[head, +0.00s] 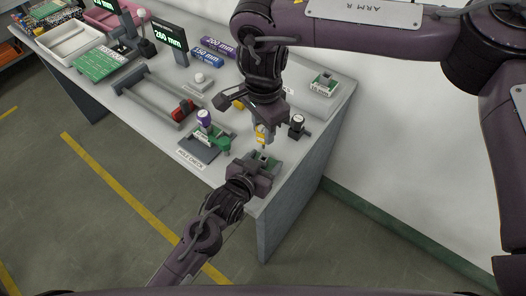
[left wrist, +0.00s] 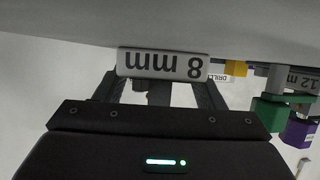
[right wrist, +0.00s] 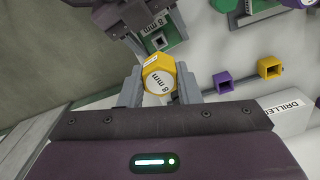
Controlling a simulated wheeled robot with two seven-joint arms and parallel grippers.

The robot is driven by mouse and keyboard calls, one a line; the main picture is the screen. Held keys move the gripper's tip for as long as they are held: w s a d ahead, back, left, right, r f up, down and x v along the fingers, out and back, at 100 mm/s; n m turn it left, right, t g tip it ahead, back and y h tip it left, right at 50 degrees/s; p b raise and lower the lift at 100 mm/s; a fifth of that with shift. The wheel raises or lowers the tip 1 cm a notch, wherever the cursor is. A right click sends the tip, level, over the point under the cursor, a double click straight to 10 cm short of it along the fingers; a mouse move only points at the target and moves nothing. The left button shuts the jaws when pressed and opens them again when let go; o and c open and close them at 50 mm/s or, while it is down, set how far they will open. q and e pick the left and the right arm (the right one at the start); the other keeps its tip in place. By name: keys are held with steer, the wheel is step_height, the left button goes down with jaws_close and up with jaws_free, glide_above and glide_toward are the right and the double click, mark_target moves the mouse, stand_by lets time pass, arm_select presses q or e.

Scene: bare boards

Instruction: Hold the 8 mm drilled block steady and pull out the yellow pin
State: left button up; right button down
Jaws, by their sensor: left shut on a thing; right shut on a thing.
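The 8 mm drilled block (head: 271,160) has a green top and sits near the table's front right corner. My left gripper (left wrist: 160,95) is shut on it, and its upside-down "8 mm" label shows between the fingers. My right gripper (head: 264,128) is shut on the yellow pin (head: 261,137), above the block. The pin's hexagonal head (right wrist: 158,76), marked "8 mm", is between the fingers in the right wrist view. The block's square hole (right wrist: 158,41) shows open there, beside the pin head, and the pin looks clear of it. The pin's lower end is hidden in the right wrist view.
A dark-topped post (head: 297,122) stands right of my right gripper.

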arm_select(q)
steer(key=o, duration=1.5)
steer(key=shift+c, duration=0.2)
steer(key=v, duration=1.2)
